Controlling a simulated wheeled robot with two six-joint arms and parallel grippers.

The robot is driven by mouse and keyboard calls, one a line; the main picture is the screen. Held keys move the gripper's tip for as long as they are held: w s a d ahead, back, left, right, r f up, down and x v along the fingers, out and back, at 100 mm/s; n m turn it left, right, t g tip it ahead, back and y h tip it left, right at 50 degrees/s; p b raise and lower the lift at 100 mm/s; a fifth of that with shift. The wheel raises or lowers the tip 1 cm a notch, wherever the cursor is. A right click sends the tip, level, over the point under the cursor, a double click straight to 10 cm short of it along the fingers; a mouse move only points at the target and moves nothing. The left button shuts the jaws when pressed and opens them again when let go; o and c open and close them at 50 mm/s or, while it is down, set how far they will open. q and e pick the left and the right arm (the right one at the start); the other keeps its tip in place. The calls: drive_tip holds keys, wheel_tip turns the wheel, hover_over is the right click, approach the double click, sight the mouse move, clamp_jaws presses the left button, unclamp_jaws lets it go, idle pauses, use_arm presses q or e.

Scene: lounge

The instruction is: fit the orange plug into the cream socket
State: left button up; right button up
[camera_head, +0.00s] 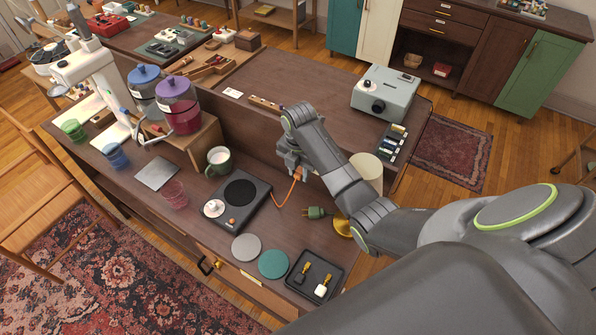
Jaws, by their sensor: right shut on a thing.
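My right gripper (293,166) reaches in from the right and points down over the dark wooden counter. It is shut on the orange plug (298,174), which is small and partly covered by the fingers. An orange cord (287,198) hangs from the plug and runs to the black hot plate (240,191). I cannot make out the cream socket; the gripper and arm cover part of the raised back panel (255,124). My left gripper is not in view.
A green plug (316,212) lies near a brass lamp base (341,226); its cream shade (367,168) stands beside my arm. A green mug (219,160), two round coasters (273,263) and a black tray (309,291) are close by. Canisters (179,105) stand left on a wooden riser.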

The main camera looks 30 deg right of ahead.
drive_tip(key=shift+w+d, duration=0.4)
drive_tip(key=shift+d, duration=0.25)
drive_tip(key=o, duration=1.1)
drive_tip(key=shift+r, duration=0.1)
drive_tip(key=shift+r, duration=2.95)
